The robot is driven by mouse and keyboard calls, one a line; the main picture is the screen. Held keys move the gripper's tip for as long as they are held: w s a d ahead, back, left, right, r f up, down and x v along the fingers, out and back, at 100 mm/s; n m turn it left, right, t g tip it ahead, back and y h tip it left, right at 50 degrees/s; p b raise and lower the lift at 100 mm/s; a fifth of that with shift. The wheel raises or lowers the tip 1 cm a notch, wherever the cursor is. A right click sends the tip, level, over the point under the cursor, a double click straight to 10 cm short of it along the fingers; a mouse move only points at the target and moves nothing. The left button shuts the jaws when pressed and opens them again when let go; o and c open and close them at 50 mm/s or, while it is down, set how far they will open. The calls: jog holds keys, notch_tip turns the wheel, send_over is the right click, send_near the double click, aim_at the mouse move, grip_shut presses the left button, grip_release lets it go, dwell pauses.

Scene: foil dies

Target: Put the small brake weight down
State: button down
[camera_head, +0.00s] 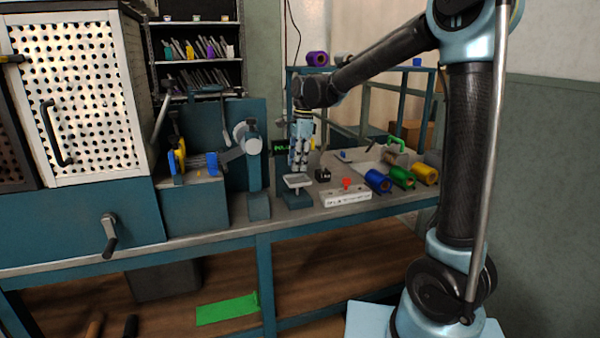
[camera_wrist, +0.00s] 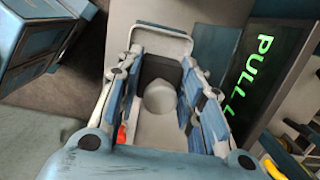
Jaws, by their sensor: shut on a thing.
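My gripper (camera_head: 299,168) points down over the bench, just above a small pale tray (camera_head: 297,181) on a teal stand. In the wrist view, my gripper (camera_wrist: 160,105) is shut on a grey, rounded piece (camera_wrist: 160,97), which I take to be the small brake weight. A dark square patch shows just beyond it. The pale tray (camera_wrist: 163,32) with a raised rim lies below the fingers. In the head view the fingers hide the weight, and I cannot tell whether it touches the tray.
A dark sign with green "PULL" letters (camera_wrist: 252,68) stands right of my gripper in the wrist view. A black block (camera_head: 322,174), a white board with a red knob (camera_head: 346,195) and blue, green and yellow rolls (camera_head: 402,178) lie to the right on the bench.

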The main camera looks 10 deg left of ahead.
jog(key=shift+f, duration=1.75)
